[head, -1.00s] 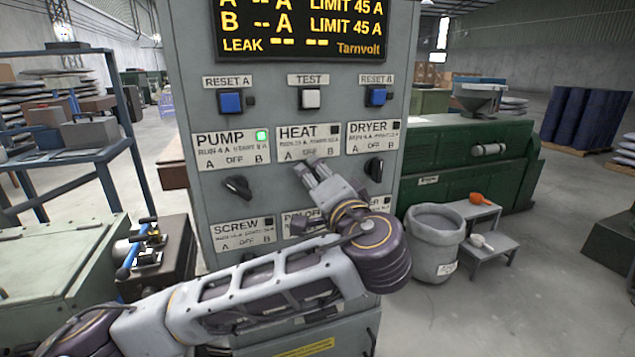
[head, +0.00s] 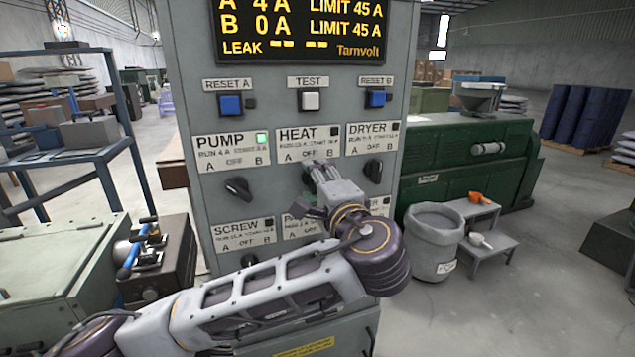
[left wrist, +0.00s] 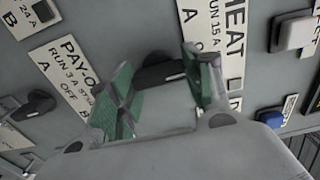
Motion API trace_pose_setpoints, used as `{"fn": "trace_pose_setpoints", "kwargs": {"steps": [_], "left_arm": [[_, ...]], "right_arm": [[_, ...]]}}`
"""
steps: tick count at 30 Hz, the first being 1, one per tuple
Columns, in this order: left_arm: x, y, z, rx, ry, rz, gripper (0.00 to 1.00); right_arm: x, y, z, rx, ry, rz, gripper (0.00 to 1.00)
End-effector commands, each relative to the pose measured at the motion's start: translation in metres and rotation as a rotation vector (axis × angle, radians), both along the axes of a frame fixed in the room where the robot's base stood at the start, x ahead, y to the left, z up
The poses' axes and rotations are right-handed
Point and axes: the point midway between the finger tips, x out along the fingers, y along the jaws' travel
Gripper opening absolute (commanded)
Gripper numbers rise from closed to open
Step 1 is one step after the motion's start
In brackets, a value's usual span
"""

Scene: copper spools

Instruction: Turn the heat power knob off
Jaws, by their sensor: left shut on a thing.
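The HEAT label plate (head: 309,144) is on the grey control panel, with a dark indicator and the marks A, OFF and B. My left gripper (head: 316,170) is just below that plate and hides the heat knob in the head view. In the left wrist view the black heat knob (left wrist: 160,72) sits between the green-padded fingers of my left gripper (left wrist: 163,88), which is shut on it. I cannot tell exactly which mark the knob points to. My right gripper is not in view.
The pump knob (head: 238,188) is left of my gripper and the dryer knob (head: 373,170) close to its right. The pump lamp (head: 262,139) is green. The display (head: 301,28) reads A 4 A, B 0 A. Lower labels are partly hidden by my arm.

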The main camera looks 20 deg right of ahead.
Motion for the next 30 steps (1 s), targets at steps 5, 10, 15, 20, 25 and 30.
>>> {"fn": "trace_pose_setpoints", "kwargs": {"steps": [5,10,15,20,25,30], "left_arm": [[0.000,0.000,-0.001,0.007,0.002,0.001,0.26],[0.000,0.000,-0.002,0.006,0.002,0.001,0.26],[0.000,0.000,-0.001,0.006,0.002,0.000,0.65],[0.000,0.000,-0.001,0.005,0.001,0.000,0.71],[0.000,0.000,0.000,0.004,0.001,0.000,0.71],[-0.003,0.000,0.000,0.004,0.001,-0.001,0.71]], "right_arm": [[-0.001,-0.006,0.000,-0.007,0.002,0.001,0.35],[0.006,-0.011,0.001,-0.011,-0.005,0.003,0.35],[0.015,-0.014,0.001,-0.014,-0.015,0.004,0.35],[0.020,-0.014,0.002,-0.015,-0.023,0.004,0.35],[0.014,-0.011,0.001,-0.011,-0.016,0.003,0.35],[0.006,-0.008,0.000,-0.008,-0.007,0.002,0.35]]}}
